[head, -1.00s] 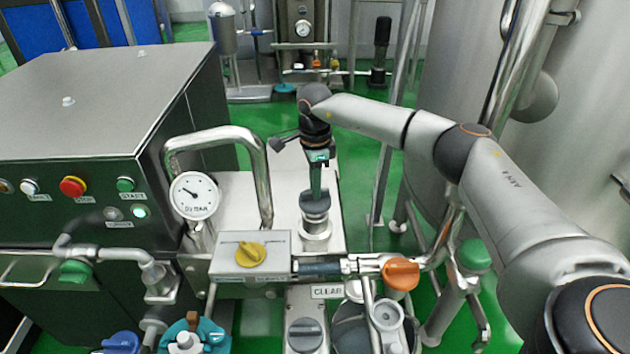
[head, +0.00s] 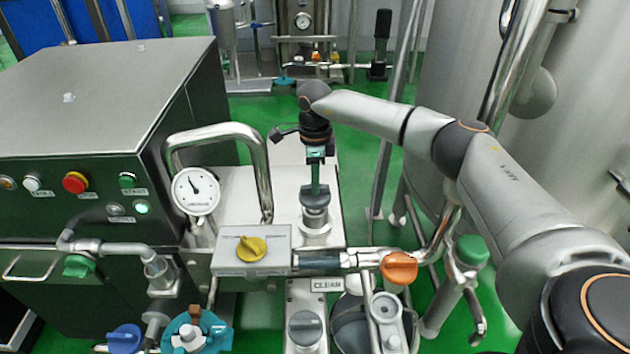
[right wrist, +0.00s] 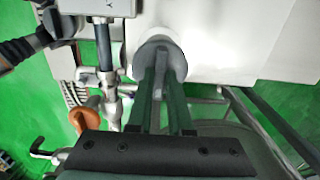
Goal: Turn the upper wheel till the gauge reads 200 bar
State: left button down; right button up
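The upper wheel (head: 315,198) is a grey round knob with a raised grip bar, on a metal collar on the white panel. My right gripper (head: 315,186) comes down on it from above. In the right wrist view its two green fingers (right wrist: 162,82) are close together on either side of the wheel's bar (right wrist: 160,52), shut on it. The gauge (head: 195,191) is a white dial left of the wheel; its needle points up and slightly left. Its figures are too small to read. My left gripper is not in view.
A bent metal pipe (head: 262,165) stands between gauge and wheel. In front are a box with a yellow knob (head: 250,248), an orange handle (head: 399,267) and a lower grey wheel (head: 305,328) by the CLEAR label. A large steel tank (head: 590,130) stands at right.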

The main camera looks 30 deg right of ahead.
jog(key=o, duration=0.4)
jog(key=shift+r, duration=0.1)
notch_tip(320, 180, up, 12)
jog(key=shift+r, duration=0.15)
dwell(0.3)
dwell(1.3)
